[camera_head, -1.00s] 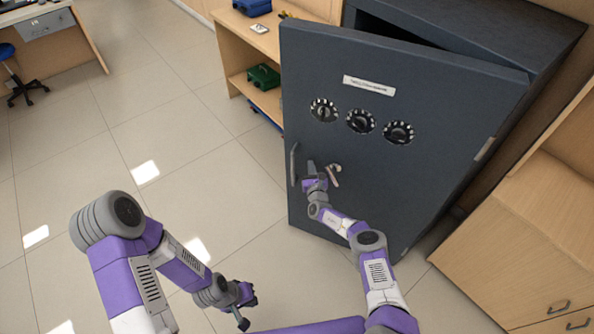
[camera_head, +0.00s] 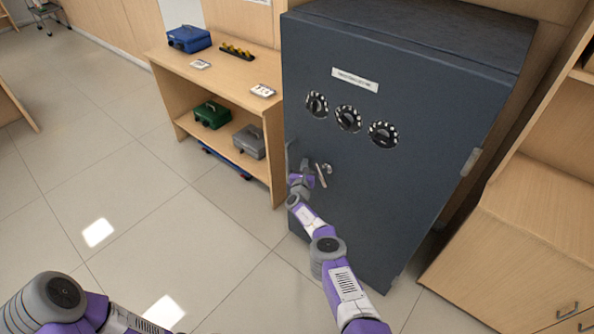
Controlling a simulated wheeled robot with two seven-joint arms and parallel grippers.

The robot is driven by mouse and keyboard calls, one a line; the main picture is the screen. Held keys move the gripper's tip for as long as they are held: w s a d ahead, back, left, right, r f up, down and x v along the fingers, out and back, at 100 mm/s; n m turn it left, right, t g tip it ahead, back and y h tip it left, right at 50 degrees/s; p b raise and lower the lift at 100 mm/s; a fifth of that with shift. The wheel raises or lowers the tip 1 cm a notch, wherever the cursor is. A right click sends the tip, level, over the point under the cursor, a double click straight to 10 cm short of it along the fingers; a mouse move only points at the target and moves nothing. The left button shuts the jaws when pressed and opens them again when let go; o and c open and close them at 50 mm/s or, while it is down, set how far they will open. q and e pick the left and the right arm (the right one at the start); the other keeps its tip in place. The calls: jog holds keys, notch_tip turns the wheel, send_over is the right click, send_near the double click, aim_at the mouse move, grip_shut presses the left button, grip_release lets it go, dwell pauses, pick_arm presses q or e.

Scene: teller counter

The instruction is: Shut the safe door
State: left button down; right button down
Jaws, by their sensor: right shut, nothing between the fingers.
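The dark grey safe door (camera_head: 400,190) faces me and lies nearly flush with the safe body (camera_head: 430,30); no dark gap shows along its top edge. The door carries three round dials (camera_head: 348,118), a pale label, a small lever handle (camera_head: 322,174) and a bar handle (camera_head: 290,158) at its left edge. My right gripper (camera_head: 303,166) is shut and empty, between the bar handle and the lever, at the door's face; whether it touches is hard to tell. My left arm shows only at the bottom left; its gripper is out of view.
A wooden shelf unit (camera_head: 262,130) stands just left of the safe, with a blue box (camera_head: 189,38), a green box (camera_head: 212,114) and a grey box (camera_head: 249,141). A wooden cabinet (camera_head: 510,250) stands at right. The tiled floor (camera_head: 150,220) at left is clear.

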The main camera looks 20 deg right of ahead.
jog(key=shift+d+r+h, duration=0.3)
jog(key=shift+d+r, duration=0.25)
jog(key=shift+d, duration=0.25)
jog(key=s+a+p, duration=0.3)
jog(key=a+p, duration=0.2)
jog(key=a, duration=0.2)
jog(key=s+a+f+p, duration=0.1)
jog(key=s+a+p, duration=0.2)
jog(key=a+p, duration=0.3)
jog(key=shift+a, duration=0.6)
